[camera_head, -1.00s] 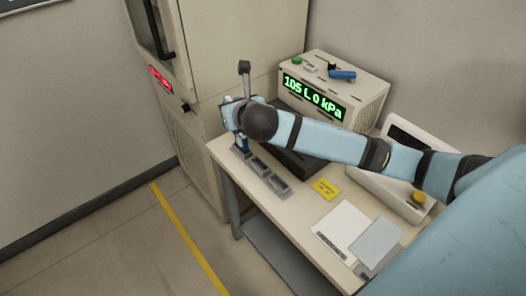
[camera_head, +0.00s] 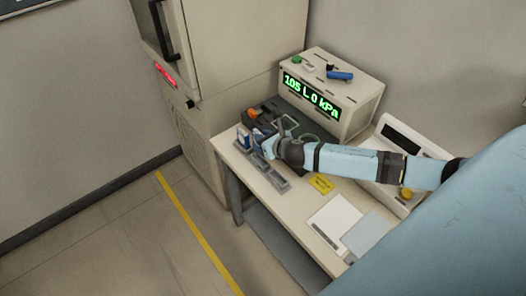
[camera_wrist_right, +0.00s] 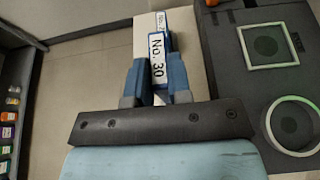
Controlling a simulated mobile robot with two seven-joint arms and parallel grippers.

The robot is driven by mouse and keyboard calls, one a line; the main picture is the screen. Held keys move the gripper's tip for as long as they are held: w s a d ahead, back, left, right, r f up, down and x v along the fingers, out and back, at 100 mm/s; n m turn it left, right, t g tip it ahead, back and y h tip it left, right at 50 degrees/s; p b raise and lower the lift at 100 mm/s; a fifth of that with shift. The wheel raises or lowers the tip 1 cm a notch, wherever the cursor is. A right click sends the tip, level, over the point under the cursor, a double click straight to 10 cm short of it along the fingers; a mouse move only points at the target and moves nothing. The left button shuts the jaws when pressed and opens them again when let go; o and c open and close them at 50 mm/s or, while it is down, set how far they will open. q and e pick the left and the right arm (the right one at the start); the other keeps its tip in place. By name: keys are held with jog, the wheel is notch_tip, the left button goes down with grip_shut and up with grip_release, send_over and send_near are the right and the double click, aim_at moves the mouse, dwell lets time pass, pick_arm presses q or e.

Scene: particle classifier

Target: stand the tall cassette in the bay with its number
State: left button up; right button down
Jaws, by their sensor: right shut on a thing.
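My right gripper (camera_head: 264,143) is over the left end of the grey rack (camera_head: 280,184) at the table's front edge. In the right wrist view, my right gripper (camera_wrist_right: 158,78) is shut on a blue cassette (camera_wrist_right: 157,55) with a white label reading "No. 30". The held cassette also shows in the head view (camera_head: 257,137). Another cassette (camera_head: 243,138) stands at the rack's left end; its label (camera_wrist_right: 163,22) is partly hidden. Rack bays right of the gripper look empty. I cannot tell whether the held cassette touches the rack. My left gripper is not in view.
A dark-topped unit (camera_head: 268,112) with an orange part and green-rimmed openings lies behind the gripper. The beige box with a green display (camera_head: 345,92) stands behind it. A yellow card (camera_head: 321,184) and white sheet (camera_head: 335,215) lie to the right. A tall cabinet (camera_head: 225,45) borders the left.

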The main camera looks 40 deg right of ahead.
jog(key=shift+f+b, duration=0.3)
jog(key=shift+f, duration=3)
jog(key=shift+f, duration=0.15)
jog(key=c, duration=1.1)
grip_release()
jog(key=shift+o, duration=0.2)
